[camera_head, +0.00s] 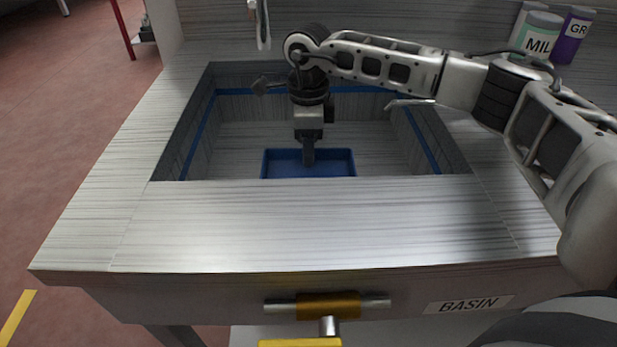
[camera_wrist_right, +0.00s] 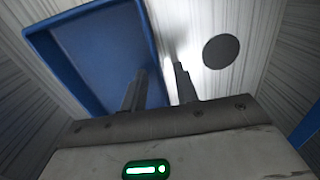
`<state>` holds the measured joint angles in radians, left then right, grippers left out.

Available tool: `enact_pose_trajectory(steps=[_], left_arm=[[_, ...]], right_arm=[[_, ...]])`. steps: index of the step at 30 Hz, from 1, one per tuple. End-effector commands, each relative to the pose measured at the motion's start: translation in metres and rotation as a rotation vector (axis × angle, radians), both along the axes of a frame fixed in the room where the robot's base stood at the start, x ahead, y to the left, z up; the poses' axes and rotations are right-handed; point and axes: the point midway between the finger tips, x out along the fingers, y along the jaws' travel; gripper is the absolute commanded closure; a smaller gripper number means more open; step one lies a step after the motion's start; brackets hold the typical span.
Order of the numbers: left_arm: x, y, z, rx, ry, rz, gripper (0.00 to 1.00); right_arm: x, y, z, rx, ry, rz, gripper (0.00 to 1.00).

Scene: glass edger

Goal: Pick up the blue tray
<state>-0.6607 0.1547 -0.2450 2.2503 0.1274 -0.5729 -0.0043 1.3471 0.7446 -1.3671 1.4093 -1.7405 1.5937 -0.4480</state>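The blue tray (camera_head: 283,172) is a shallow rectangular tray lying on the floor of the sunken basin (camera_head: 235,135), near its front wall, which hides the tray's near edge. My right gripper (camera_head: 308,160) points down into the basin at the tray. In the right wrist view, the tray (camera_wrist_right: 95,50) fills the upper left. The right gripper's fingers (camera_wrist_right: 160,88) are apart, one over the tray's inside and the other outside its rim, with the rim between them. Gaps show beside the rim, and I cannot tell whether either finger touches it. My left gripper is not in view.
A dark round drain (camera_wrist_right: 221,51) lies on the basin floor beside the tray. Basin walls with a blue stripe (camera_head: 200,125) surround the gripper. A green-and-white canister (camera_head: 538,38) and a purple canister (camera_head: 573,35) stand at the back right. The front counter (camera_head: 300,225) is clear.

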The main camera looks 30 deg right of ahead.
Motion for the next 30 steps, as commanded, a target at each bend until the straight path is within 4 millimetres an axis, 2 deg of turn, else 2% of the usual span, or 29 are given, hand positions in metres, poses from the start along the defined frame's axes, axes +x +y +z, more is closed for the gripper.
enact_pose_trajectory(steps=[3,5,6,7,30], left_arm=[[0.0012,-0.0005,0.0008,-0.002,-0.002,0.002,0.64],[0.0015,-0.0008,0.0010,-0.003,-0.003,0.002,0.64],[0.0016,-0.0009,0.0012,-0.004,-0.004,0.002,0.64],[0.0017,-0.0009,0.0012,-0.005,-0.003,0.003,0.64],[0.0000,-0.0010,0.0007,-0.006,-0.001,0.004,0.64]], right_arm=[[0.0000,0.0001,0.0003,0.000,0.000,0.000,0.70],[0.0001,0.0000,0.0004,0.000,0.000,0.000,0.84],[0.0001,0.0000,0.0005,0.000,0.000,0.000,0.95],[0.0001,0.0000,0.0006,0.000,0.000,0.000,1.00],[0.0003,0.0001,0.0013,0.000,-0.001,0.000,1.00]])
